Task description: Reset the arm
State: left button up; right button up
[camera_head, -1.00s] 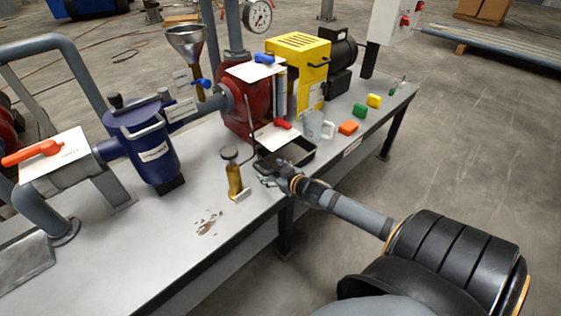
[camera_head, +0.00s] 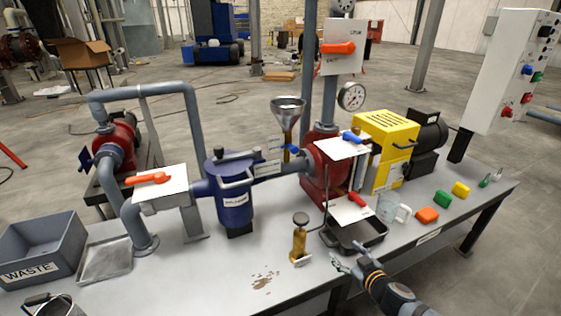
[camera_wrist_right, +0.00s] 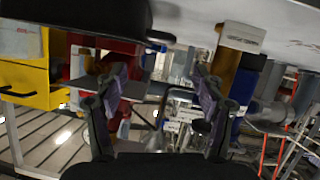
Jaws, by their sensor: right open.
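My right gripper (camera_head: 345,262) comes in from the bottom right in the head view. It is at the table's front edge, just in front of the black drip tray (camera_head: 372,236) and to the right of the brass plunger device (camera_head: 299,243). Its fingers are spread. In the right wrist view the two fingers of the gripper (camera_wrist_right: 160,90) stand wide apart with nothing held between them. My left arm and gripper do not show in either view.
A grey WASTE bin (camera_head: 40,250) stands left. A brown spill (camera_head: 264,281) marks the tabletop.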

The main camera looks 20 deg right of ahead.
jog(key=shift+a, duration=0.1)
jog(key=s+a+f+m+g, duration=0.1)
jog(key=s+a+g, duration=1)
jog(key=s, duration=0.6)
notch_tip(320, 180, down, 27)
jog(key=s+d, duration=0.1)
jog(key=s, duration=0.2)
jog(key=s+d+f+g, duration=0.1)
jog(key=s+f, duration=1.5)
jog(key=s, duration=0.2)
notch_tip(320, 180, up, 14)
jog(key=p, duration=1.4)
jog(key=shift+s+d+m, duration=0.2)
jog(key=shift+d+m, duration=0.05)
jog(key=shift+m, duration=0.05)
